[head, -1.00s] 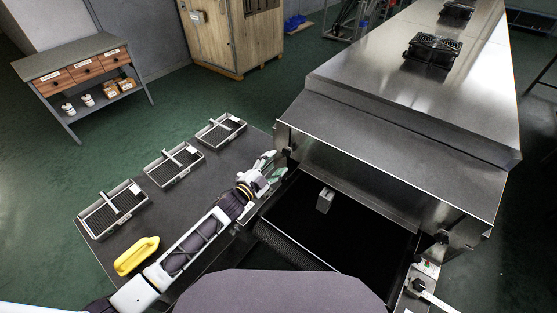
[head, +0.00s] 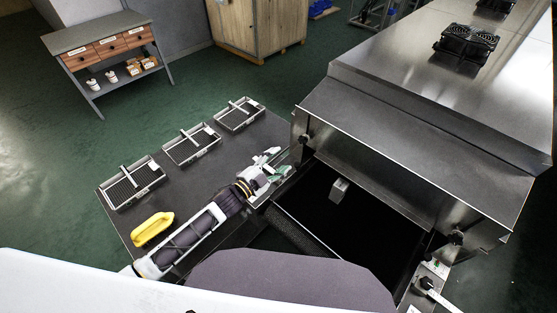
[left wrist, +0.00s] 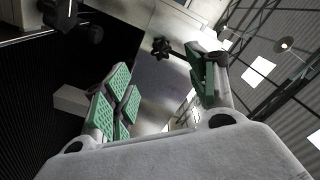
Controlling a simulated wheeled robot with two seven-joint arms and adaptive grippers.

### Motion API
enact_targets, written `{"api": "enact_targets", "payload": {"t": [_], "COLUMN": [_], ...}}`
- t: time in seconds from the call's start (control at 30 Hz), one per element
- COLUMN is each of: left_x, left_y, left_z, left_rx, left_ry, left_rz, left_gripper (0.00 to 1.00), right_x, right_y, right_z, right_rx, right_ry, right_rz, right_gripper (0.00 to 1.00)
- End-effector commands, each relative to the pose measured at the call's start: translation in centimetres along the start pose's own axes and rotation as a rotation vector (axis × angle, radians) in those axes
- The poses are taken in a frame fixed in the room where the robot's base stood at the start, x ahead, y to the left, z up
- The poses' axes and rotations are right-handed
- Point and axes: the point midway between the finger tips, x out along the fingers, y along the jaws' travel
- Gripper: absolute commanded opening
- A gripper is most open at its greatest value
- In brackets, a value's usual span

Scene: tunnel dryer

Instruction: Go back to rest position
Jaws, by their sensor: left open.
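My left gripper (head: 270,168) is open and empty in the head view, over the inner edge of the dark side table next to the dryer's opening. In the left wrist view its green-padded fingers (left wrist: 160,95) stand wide apart with nothing between them. A light grey block (head: 339,190) sits on the dark belt (head: 365,225) inside the dryer's mouth, apart from the gripper. It also shows at the left in the left wrist view (left wrist: 72,100).
The dark side table (head: 210,185) holds three wire trays (head: 135,184) and a yellow handle-shaped object (head: 152,229). The steel tunnel dryer (head: 415,130) stands at the right with black knobs at its edges. A workbench with drawers (head: 105,45) stands at the back left, with green floor between.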

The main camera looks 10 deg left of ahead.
Motion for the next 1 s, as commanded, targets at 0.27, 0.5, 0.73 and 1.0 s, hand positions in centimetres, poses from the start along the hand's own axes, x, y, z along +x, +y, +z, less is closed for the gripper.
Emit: {"api": "enact_targets", "payload": {"t": [0.27,0.5,0.73,1.0], "left_x": [0.0,0.0,-0.3,-1.7], "left_y": [0.0,0.0,-0.2,-0.6], "left_z": [0.0,0.0,0.4,1.7], "left_rx": [0.0,-0.004,-0.055,-0.187], "left_ry": [0.0,-0.005,-0.077,-0.263], "left_rz": [0.0,-0.001,-0.007,-0.013], "left_gripper": [0.57,0.57,0.57,0.57], "right_x": [0.0,0.0,0.0,0.0], "right_y": [0.0,0.0,0.0,-0.1], "right_z": [0.0,0.0,0.0,0.0], "right_rx": [0.0,0.0,0.0,0.001], "right_ry": [0.0,0.0,0.0,0.0], "right_rz": [0.0,0.0,0.0,-0.001], "right_gripper": [0.4,0.4,0.4,0.4]}}
